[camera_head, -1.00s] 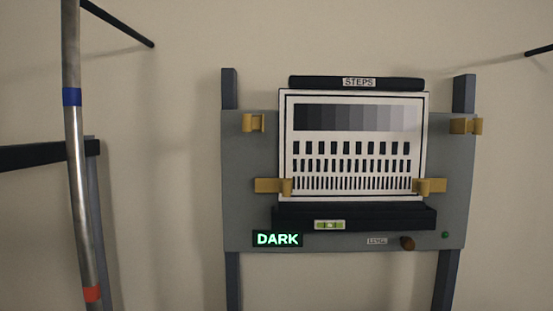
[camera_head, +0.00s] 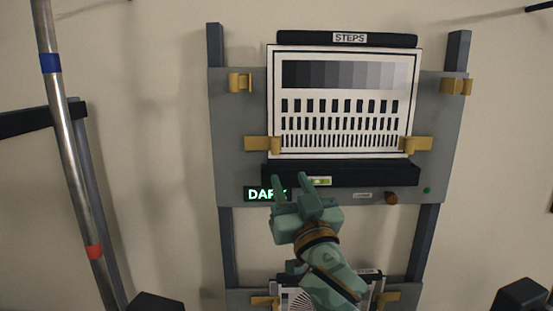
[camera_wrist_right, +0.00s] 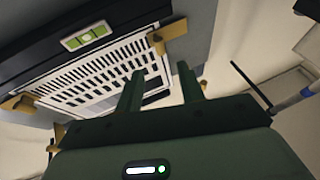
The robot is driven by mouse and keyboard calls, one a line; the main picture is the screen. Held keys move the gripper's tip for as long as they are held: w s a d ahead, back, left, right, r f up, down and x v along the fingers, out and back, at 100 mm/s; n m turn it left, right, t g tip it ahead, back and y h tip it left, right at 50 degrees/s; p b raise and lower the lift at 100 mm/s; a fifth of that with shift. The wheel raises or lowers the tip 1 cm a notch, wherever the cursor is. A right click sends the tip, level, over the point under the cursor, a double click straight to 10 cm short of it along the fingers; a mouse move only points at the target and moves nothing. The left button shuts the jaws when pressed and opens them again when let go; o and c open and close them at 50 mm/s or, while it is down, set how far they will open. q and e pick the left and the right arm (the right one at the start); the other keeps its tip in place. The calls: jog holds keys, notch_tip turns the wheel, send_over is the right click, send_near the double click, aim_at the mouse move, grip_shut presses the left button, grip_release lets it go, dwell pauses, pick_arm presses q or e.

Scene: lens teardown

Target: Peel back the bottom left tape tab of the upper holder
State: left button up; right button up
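The upper holder is a grey board (camera_head: 235,180) carrying a white chart (camera_head: 340,80) labelled STEPS. Its bottom left tape tab (camera_head: 261,144) is yellow and reaches over the chart's lower left edge. The bottom right tab (camera_head: 416,144) also overlaps the chart. The top left tab (camera_head: 240,83) and top right tab (camera_head: 456,87) sit clear of it. My right gripper (camera_head: 291,180) is open and empty, below the bottom left tab and in front of the ledge. The wrist view, roughly upside down, shows its spread fingers (camera_wrist_right: 162,85) and the bottom left tab (camera_wrist_right: 168,36). My left gripper is out of view.
A black ledge (camera_head: 390,175) with a green level (camera_head: 320,181) runs under the chart. A sign (camera_head: 258,194), partly hidden by my gripper, and a brown knob (camera_head: 391,198) are below. A lower holder (camera_head: 240,298) shows at the bottom. A metal pole (camera_head: 70,160) stands left.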

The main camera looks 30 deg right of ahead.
aim_at(277, 147)
jog(key=p+x, duration=0.1)
jog(key=x, duration=0.4)
jog(key=p+x, duration=0.1)
jog(key=x, duration=0.4)
jog(key=shift+w+d+r, duration=0.1)
jog(key=shift+w+r, duration=0.15)
jog(key=shift+r, duration=0.15)
grip_shut()
